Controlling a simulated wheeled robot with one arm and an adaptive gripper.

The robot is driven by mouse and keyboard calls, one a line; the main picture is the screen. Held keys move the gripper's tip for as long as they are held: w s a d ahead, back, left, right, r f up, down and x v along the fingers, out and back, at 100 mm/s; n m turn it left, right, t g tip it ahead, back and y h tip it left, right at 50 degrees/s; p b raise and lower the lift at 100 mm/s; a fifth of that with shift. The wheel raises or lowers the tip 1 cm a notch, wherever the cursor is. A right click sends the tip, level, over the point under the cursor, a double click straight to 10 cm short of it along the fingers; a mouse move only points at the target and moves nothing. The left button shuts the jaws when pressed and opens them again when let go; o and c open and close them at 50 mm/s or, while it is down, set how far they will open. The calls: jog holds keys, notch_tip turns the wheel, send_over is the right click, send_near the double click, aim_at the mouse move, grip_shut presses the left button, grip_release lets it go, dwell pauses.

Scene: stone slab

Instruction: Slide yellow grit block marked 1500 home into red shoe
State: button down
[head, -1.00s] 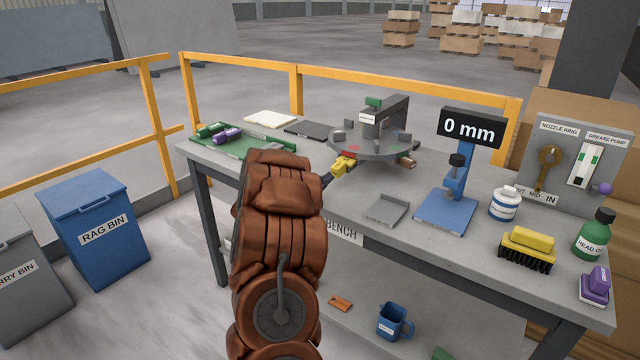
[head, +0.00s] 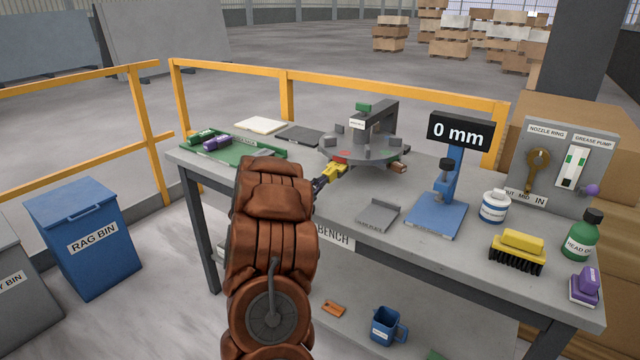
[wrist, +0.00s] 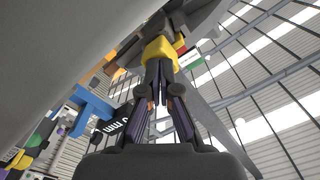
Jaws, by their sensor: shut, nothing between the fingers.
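The yellow block (head: 333,171) sits at the near left edge of the round grey head (head: 372,154), beside the red shoe (head: 343,155). Its 1500 mark is too small to read. How far the block is into the shoe cannot be told. In the wrist view the yellow block (wrist: 160,49) is just beyond my fingertips, with a bit of red (wrist: 180,44) behind it. My gripper (wrist: 160,78) is shut and empty, its tips close behind or against the block; contact cannot be told. In the head view my arm hides most of the gripper.
A green tray (head: 235,150) with green and purple blocks is at the bench's left. A grey plate (head: 378,214), a blue gauge stand (head: 437,215) reading 0 mm and a brush (head: 517,252) are to the right. A yellow rail (head: 400,90) runs behind.

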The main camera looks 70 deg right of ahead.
jog(key=shift+x, duration=0.85)
dwell(0.3)
jog(key=shift+a, duration=0.15)
jog(key=shift+v, duration=1.75)
jog(key=v, duration=1.1)
